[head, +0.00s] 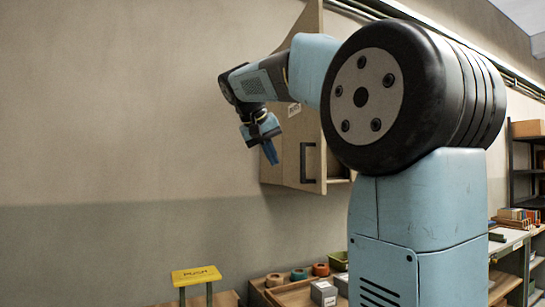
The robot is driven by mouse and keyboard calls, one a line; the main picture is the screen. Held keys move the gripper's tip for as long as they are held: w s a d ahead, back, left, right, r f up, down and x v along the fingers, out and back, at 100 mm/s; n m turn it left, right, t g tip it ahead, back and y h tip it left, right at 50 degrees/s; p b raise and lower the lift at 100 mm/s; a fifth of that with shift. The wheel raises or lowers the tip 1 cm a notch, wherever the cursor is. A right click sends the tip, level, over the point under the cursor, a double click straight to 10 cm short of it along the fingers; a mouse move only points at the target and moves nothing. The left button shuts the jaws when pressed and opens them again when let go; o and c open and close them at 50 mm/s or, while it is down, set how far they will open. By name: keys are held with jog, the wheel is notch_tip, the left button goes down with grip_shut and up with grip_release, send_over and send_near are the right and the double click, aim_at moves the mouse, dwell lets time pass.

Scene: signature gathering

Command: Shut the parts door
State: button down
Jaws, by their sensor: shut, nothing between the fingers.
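The parts door (313,140) is a pale wooden panel on a wall cabinet, with a dark upright bar handle (304,163) and a small white label. It stands open, and part of the cabinet's inside (338,168) shows to its right. My arm hides much of the door's upper part and the cabinet. My gripper (271,154) is shut and empty, with its blue fingers pointing down. It appears just left of the handle and apart from it. I cannot tell whether it touches the door panel.
A yellow-topped push stand (196,275) is at the lower left. Below the cabinet, a wooden tray (290,293) on the bench holds rolls and grey boxes (323,293). Dark shelving (528,165) stands at the far right. The wall left of the cabinet is bare.

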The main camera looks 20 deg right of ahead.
jog(key=w+d+f, duration=0.1)
jog(key=d+f, duration=0.4)
jog(key=d, duration=0.2)
jog(key=shift+w+d+f, duration=0.2)
jog(key=shift+d+f, duration=0.15)
jog(key=shift+d, duration=0.05)
